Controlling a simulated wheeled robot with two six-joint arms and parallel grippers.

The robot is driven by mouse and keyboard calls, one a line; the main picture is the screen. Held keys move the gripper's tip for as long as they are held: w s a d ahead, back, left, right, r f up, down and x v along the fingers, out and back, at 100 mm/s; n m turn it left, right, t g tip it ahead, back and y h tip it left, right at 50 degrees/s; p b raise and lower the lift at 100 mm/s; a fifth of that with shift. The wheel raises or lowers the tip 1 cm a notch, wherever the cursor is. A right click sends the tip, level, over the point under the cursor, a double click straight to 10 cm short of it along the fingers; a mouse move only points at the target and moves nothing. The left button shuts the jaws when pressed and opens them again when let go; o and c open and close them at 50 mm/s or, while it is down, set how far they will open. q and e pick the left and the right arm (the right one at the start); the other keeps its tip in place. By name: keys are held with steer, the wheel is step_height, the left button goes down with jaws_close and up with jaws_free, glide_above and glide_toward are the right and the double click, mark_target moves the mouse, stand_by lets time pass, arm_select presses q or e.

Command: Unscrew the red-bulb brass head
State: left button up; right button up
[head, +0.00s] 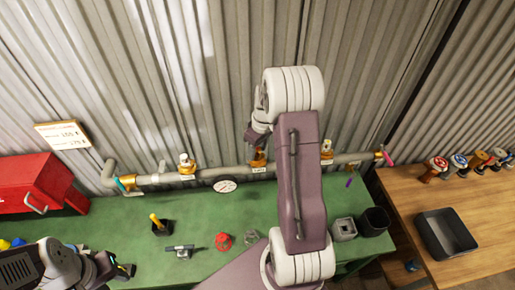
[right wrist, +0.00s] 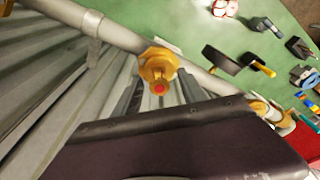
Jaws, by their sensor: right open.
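The red-bulb brass head (right wrist: 158,72) hangs from the grey pipe (right wrist: 115,32) in the right wrist view, its red bulb facing the camera. In the head view the middle brass fitting (head: 258,157) on the pipe shows beside my right gripper (head: 252,136), partly covered. My right gripper is open; its two dark fingers show on either side below the brass head, with no visible grip on it. My left gripper (head: 112,268) is at the bottom left over the green bench, and its jaw gap is not clear.
Other brass fittings (head: 187,164) sit along the pipe, with a round gauge (head: 225,186) below it. The green bench (head: 205,215) holds a red part (head: 223,242) and dark bins (head: 374,221). A wooden table (head: 410,205) with a black tray (head: 446,233) stands right.

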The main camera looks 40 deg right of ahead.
jaws_close()
steer(key=shift+f+n+b, duration=0.15)
steer(key=shift+n+b, duration=0.2)
steer(key=shift+n, duration=0.85)
steer(key=n, duration=0.3)
steer(key=shift+y, duration=0.4)
steer(key=n, duration=0.2)
steer(key=shift+n+g, duration=0.3)
steer(key=shift+g, duration=0.1)
steer(key=n, duration=0.3)
steer(key=shift+s+y, duration=0.1)
steer(key=shift+y, duration=0.2)
steer(key=n, duration=0.2)
steer(key=n+g, duration=0.1)
steer(key=n, duration=0.1)
steer(key=shift+r+n+p, duration=0.2)
steer(key=shift+n+p, duration=0.15)
steer(key=shift+n, duration=0.05)
steer(key=shift+f+n, duration=0.1)
steer(key=shift+n, duration=0.6)
jaws_free()
steer(key=shift+a, duration=0.1)
